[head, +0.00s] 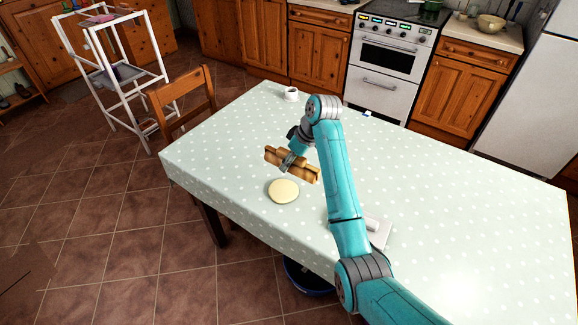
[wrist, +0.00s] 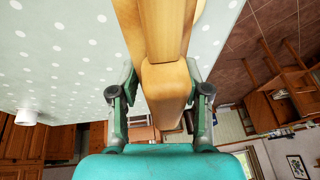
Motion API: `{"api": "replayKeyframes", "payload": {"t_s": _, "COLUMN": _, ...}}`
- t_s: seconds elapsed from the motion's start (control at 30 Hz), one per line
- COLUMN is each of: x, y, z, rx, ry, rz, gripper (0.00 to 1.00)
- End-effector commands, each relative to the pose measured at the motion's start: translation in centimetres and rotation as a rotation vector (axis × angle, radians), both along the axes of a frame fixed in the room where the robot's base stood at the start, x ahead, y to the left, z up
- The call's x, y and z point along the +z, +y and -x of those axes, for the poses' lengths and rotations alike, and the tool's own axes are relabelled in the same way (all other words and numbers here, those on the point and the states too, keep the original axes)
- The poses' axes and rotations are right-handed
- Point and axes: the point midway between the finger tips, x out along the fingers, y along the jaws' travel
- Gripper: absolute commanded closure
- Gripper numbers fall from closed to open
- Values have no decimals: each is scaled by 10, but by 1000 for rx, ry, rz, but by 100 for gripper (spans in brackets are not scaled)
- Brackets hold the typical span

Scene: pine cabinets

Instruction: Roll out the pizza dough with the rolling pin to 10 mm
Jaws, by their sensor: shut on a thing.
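The wooden rolling pin (head: 306,173) is in my gripper (head: 288,163), with its length running left to right and sloping down to the right in the head view. In the wrist view the two fingers (wrist: 160,90) are shut on either side of the pin's blocky wooden part (wrist: 166,80). The pizza dough (head: 284,191) is a flat, pale, round disc on the table, just in front of the pin. The pin appears above the table at the dough's far side; I cannot tell whether they touch. The dough's thickness is too small to judge.
The table has a pale green dotted cloth (head: 450,200), clear at the right. A white cup (head: 291,94) stands at the far edge. A white flat item (head: 380,232) lies partly behind my arm. A wooden chair (head: 183,100) stands at the left edge. A stove (head: 390,55) is beyond.

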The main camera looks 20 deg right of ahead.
Motion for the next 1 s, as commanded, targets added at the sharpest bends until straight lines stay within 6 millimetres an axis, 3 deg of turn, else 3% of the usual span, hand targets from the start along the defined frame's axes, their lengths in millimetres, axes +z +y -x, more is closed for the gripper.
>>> {"api": "replayKeyframes", "payload": {"t_s": 0.47, "x": -1, "y": 6, "z": 0, "rx": 2, "ry": -1, "rz": 0, "gripper": 100}}
{"api": "replayKeyframes", "payload": {"t_s": 0.73, "x": -17, "y": 46, "z": 2, "rx": 2, "ry": 0, "rz": 1, "gripper": 100}}
{"api": "replayKeyframes", "payload": {"t_s": 1.0, "x": -45, "y": 48, "z": 2, "rx": 0, "ry": 2, "rz": 0, "gripper": 100}}
